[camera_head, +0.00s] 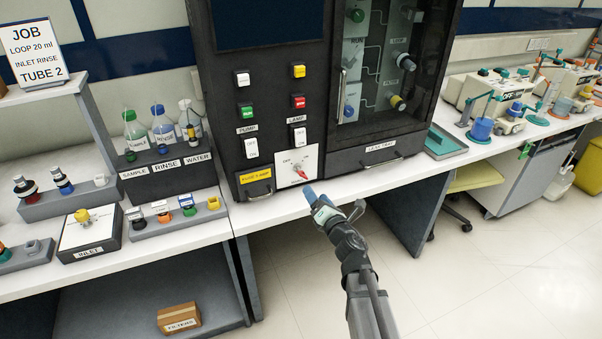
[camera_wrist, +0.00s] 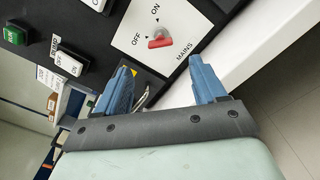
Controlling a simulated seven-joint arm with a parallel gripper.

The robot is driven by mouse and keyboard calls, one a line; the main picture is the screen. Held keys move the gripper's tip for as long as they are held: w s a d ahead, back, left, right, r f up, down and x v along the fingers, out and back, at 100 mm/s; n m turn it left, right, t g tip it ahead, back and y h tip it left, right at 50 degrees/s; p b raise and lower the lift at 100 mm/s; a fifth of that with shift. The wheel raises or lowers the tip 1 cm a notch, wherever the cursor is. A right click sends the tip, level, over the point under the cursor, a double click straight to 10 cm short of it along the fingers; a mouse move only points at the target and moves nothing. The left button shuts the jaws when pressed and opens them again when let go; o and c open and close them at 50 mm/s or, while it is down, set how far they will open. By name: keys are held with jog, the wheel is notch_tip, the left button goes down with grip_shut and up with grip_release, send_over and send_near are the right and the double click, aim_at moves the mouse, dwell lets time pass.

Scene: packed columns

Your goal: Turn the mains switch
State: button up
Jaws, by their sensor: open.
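The mains switch is a red rotary knob (camera_head: 301,173) on a white plate (camera_head: 289,165) low on the front of the dark machine. In the wrist view the red knob (camera_wrist: 160,42) sits on the plate marked OFF, ON and MAINS. The way the knob points is hard to tell. My gripper (camera_head: 312,195) is just in front of and below the switch, apart from it. In the wrist view my gripper (camera_wrist: 158,72) has two blue fingers spread wide, with nothing between them. The knob lies ahead of the gap between the fingertips.
White pump and lamp rockers (camera_head: 251,147) and green and red buttons (camera_head: 298,102) are above the switch. A yellow label (camera_head: 257,188) is left of it. A drawer handle (camera_head: 381,163) is at right. Bottles (camera_head: 162,125) stand left. The bench front (camera_head: 270,217) is clear.

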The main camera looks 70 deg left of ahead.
aim_at(304, 177)
jog(key=a, duration=1.3)
jog(key=c, duration=1.1)
